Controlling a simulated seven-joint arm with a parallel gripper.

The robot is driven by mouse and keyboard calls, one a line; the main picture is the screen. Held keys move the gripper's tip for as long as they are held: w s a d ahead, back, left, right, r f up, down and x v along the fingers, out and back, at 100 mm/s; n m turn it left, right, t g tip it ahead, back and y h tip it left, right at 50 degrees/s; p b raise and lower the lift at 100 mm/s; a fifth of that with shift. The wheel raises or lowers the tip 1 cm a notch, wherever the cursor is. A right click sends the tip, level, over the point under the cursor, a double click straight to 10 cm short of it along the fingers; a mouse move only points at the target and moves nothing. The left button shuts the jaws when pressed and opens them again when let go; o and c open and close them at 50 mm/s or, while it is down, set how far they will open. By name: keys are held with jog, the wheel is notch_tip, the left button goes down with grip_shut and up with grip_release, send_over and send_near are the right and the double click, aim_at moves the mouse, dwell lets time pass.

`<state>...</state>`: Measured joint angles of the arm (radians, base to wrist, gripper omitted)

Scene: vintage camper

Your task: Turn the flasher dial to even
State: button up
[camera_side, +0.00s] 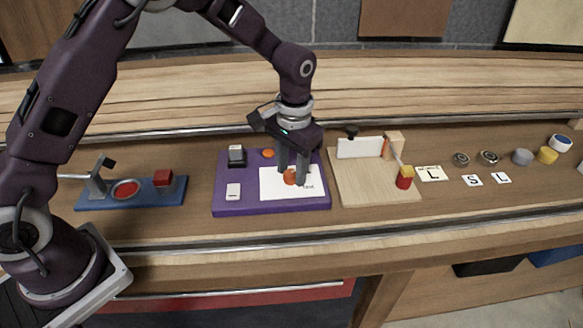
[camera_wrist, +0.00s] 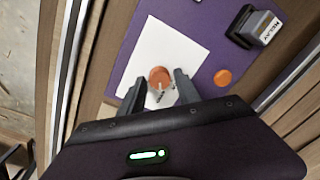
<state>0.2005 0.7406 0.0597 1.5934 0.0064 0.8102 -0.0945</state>
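The flasher dial is a round orange knob (camera_side: 290,178) on a white card (camera_side: 312,175) fixed to a purple board (camera_side: 240,207). In the wrist view the dial (camera_wrist: 159,77) shows between the two fingertips of my gripper (camera_wrist: 160,76). The fingers are apart, one on each side of the dial, with a small gap visible on both sides. In the side view my gripper (camera_side: 292,176) points down at the card and its fingers partly cover the dial. Dark lettering shows at the card's edge, but most dial markings are hidden or too small to read.
A blue board (camera_side: 140,199) lies to the left. A wooden board (camera_side: 365,190) lies to the right, with letter cards (camera_side: 431,174) and small cylinders beyond.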

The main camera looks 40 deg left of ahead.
aim_at(292, 173)
jog(key=shift+o, duration=0.4)
notch_tip(292, 173, up, 6)
jog(key=shift+d, duration=0.15)
jog(key=shift+r, duration=0.55)
jog(key=shift+s+r, duration=0.1)
jog(key=shift+r, duration=0.1)
jog(key=s+a+r+t, duration=0.2)
jog(key=s+r, duration=0.5)
jog(key=s+a+r+t, duration=0.1)
jog(key=s+a+r, duration=0.2)
jog(key=s+r, duration=0.45)
jog(key=s+a+f+t, duration=0.1)
jog(key=s+f+t, duration=0.1)
jog(key=s, duration=1.1)
jog(key=shift+s+a+f+n+t+h, duration=0.2)
jog(key=shift+s+f+n+t+h, duration=0.1)
jog(key=shift+n, duration=0.1)
